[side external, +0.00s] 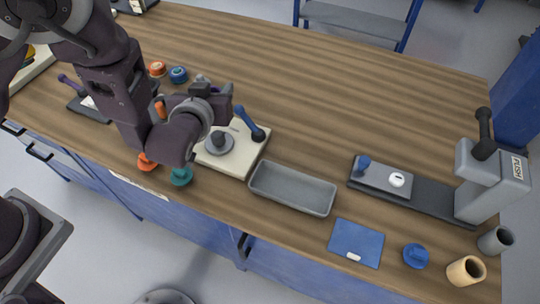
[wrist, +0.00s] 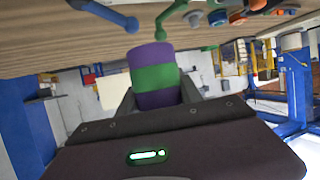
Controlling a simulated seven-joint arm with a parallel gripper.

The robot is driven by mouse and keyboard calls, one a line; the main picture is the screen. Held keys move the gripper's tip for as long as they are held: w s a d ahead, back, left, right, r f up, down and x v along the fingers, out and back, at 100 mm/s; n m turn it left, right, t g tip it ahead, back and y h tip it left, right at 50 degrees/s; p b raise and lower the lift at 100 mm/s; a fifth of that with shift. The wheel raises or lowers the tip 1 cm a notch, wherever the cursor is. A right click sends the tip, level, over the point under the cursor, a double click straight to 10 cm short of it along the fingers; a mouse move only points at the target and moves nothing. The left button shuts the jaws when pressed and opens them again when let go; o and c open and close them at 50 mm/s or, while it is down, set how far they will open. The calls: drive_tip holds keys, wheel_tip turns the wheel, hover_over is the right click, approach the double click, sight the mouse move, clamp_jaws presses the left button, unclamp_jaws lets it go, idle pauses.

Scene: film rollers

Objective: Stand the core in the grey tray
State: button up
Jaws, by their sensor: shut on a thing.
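The grey tray (side external: 292,187) is a shallow rectangular tray near the front edge of the bench, and it is empty. In the wrist view my gripper (wrist: 155,98) is shut on a cylinder (wrist: 153,76) with purple and green bands. I cannot tell for sure whether this cylinder is the core. In the side view my gripper (side external: 226,104) is turned sideways above the bench, up and left of the tray. The held cylinder cannot be made out there.
A cream board (side external: 238,160) with a blue lever (side external: 250,124) stands just left of the tray. To the right are a dark press (side external: 430,197), a blue pad (side external: 356,242), a blue knob (side external: 416,256), a tan cup (side external: 466,271) and a grey cup (side external: 495,240). The bench behind the tray is clear.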

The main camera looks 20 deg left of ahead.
drive_tip(key=s+d+f+m+g+h, duration=0.1)
drive_tip(key=s+d+m+g+h, duration=0.1)
drive_tip(key=d+m+h, duration=0.6)
drive_tip(key=s+d+f+m+g+h, duration=0.15)
drive_tip(key=d+m+h, duration=0.3)
drive_tip(key=d, duration=0.55)
drive_tip(key=shift+h, duration=0.65)
drive_tip(key=f, duration=0.3)
drive_tip(key=s+f, duration=0.1)
drive_tip(key=f, duration=0.2)
drive_tip(key=d+f, duration=0.1)
drive_tip(key=f, duration=0.2)
drive_tip(key=shift+s+f, duration=0.25)
drive_tip(key=shift+f, duration=0.3)
drive_tip(key=o, duration=1.3)
drive_tip(key=shift+f, duration=0.15)
drive_tip(key=shift+o, duration=0.2)
